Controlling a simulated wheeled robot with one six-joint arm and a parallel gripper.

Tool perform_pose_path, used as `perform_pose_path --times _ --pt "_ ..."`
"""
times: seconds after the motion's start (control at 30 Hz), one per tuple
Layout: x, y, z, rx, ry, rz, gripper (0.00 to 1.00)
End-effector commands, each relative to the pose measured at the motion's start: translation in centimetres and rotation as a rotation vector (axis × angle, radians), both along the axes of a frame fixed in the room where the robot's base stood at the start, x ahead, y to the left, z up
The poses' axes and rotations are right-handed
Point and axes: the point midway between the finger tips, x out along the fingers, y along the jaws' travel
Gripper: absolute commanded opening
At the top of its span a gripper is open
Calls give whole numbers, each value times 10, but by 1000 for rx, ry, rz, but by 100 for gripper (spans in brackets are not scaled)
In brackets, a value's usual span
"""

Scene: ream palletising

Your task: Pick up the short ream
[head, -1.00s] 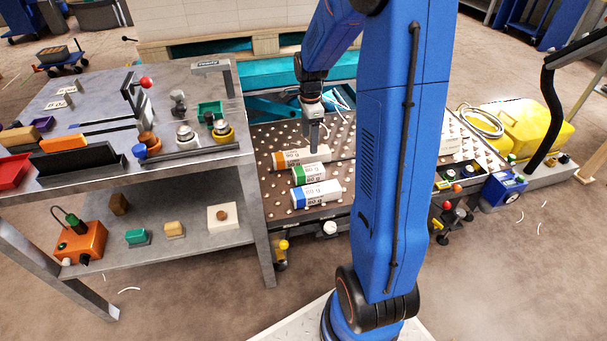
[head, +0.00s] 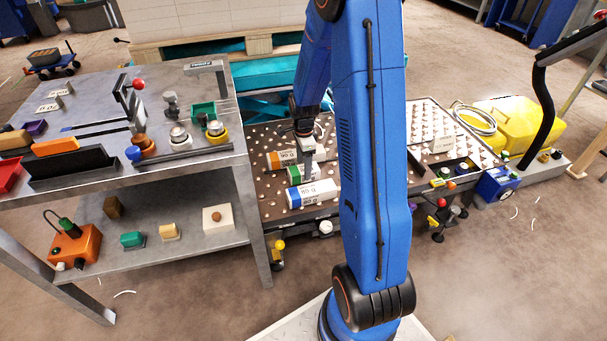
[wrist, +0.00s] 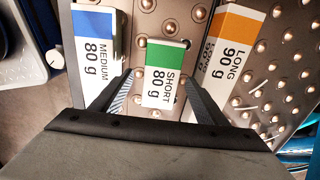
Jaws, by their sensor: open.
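The short ream, white with a green band (wrist: 164,85), lies between the two fingers of my gripper in the wrist view, with its label reading SHORT 80 g. In the head view the short ream (head: 296,173) is partly hidden by the gripper. My gripper (head: 308,178) is open, with a finger on either side of the short ream (wrist: 158,95); I cannot tell whether they touch it. The blue-banded medium ream (head: 312,193) lies nearer the robot, at the left in the wrist view. The orange-banded long ream (head: 283,158) lies on the far side.
The reams lie on a studded ball table (head: 268,205). The medium and long reams flank the fingers closely. A grey workbench (head: 215,165) with fixtures stands to the left. A pallet (head: 215,45) with a white stack is behind.

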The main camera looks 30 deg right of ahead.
Motion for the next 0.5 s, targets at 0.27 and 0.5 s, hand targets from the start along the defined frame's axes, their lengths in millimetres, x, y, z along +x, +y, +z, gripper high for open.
perform_pose_path --times 0.27,0.5 --pt "2 0 -32 1 2 0 67" --pt "2 0 -35 0 1 0 67"
